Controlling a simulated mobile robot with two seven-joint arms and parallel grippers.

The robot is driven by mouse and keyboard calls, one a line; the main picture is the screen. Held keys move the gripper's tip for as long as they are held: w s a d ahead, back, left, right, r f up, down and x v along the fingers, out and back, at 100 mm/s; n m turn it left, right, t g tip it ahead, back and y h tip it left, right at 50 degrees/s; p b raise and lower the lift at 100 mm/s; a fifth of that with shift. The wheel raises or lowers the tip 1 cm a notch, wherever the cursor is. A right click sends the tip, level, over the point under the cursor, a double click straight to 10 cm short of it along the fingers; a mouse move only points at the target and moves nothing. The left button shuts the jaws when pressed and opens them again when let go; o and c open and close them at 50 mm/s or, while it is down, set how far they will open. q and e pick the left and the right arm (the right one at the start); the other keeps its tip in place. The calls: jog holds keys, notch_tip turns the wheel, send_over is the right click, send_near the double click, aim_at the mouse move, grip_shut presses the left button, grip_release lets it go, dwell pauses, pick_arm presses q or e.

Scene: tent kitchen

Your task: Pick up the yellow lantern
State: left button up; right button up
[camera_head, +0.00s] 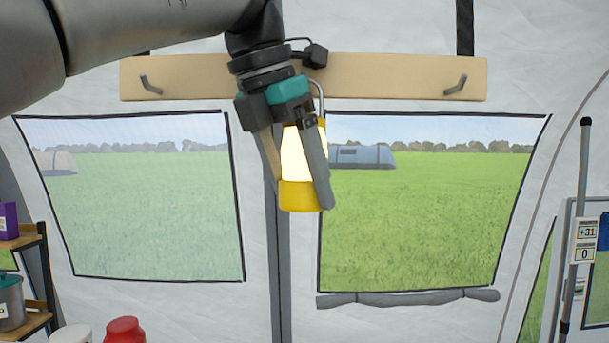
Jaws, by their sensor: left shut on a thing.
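The yellow lantern (296,195) has a yellow base, a glowing pale middle and a metal handle loop at its top. It hangs upright in front of the wooden hook rail (390,76), with its loop by the rail's middle; whether the loop still rests on a hook is hidden. My left gripper (298,186) comes down from above with its fingers on either side of the lantern, shut on it. The fingers and wrist cover part of the lantern's sides and top. My right gripper is not in view.
The rail has a free hook at the left (149,85) and another at the right (456,86). A shelf (30,243) with a pot (10,303) stands at the lower left, near a red container (125,330). A grey pole (578,210) stands at the right.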

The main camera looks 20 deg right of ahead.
pick_arm(q)
grip_shut()
jog(key=shift+r, duration=0.35)
dwell(0.4)
